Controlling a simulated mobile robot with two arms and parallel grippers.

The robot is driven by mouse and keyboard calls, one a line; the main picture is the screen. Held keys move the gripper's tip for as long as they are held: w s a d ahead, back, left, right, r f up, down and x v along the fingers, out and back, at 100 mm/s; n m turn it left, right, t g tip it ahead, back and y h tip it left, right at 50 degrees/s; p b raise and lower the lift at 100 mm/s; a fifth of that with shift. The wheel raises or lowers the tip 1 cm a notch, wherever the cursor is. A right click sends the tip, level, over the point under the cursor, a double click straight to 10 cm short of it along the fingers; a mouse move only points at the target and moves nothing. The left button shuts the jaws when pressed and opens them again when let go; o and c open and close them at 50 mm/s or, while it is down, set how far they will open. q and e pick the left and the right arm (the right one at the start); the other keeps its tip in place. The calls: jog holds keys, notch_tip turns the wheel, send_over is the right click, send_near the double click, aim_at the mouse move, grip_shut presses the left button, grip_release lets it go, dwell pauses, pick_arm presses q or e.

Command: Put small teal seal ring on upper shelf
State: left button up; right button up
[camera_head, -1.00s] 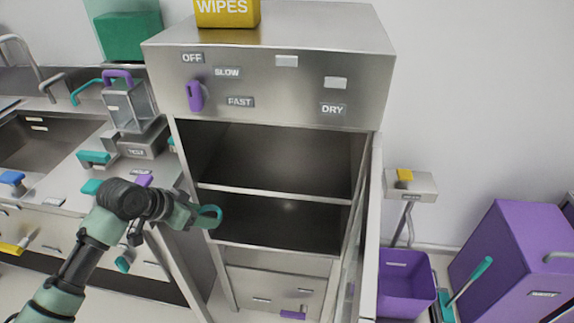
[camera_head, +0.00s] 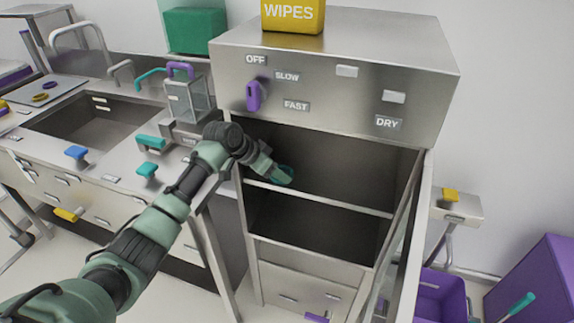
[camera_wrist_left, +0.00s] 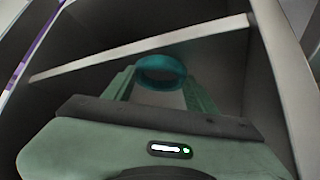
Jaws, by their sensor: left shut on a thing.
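My left gripper (camera_head: 277,176) is shut on the small teal seal ring (camera_head: 286,174). The ring also shows in the left wrist view (camera_wrist_left: 161,72), between the two fingers (camera_wrist_left: 160,88). In the head view the ring and fingertips are at the left part of the upper compartment's opening, just above the front edge of the upper shelf (camera_head: 340,203). I cannot tell whether the ring touches the shelf. The upper shelf looks empty, as does the lower compartment (camera_head: 310,232). My right gripper is not in view.
The steel cabinet (camera_head: 340,60) has a yellow wipes box (camera_head: 292,16) on top. Its open door (camera_head: 408,235) stands at the right of the opening. A counter with a sink (camera_head: 95,130) is at the left. A purple bin (camera_head: 440,297) stands at the lower right.

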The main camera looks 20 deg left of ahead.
aim_at(289, 169)
pick_arm(q)
jog(key=w+d, duration=0.2)
jog(key=w, duration=0.1)
jog(key=shift+w+d+r+p, duration=0.1)
jog(key=shift+w+d+p, duration=0.05)
jog(key=shift+w+p, duration=0.15)
jog(key=shift+s+f+p, duration=0.15)
jog(key=shift+f+p, duration=0.15)
jog(key=shift+f, duration=0.1)
jog(key=o, duration=1.5)
jog(key=shift+f, duration=0.1)
jog(key=shift+b+v, duration=0.5)
jog(key=shift+v, duration=3.4)
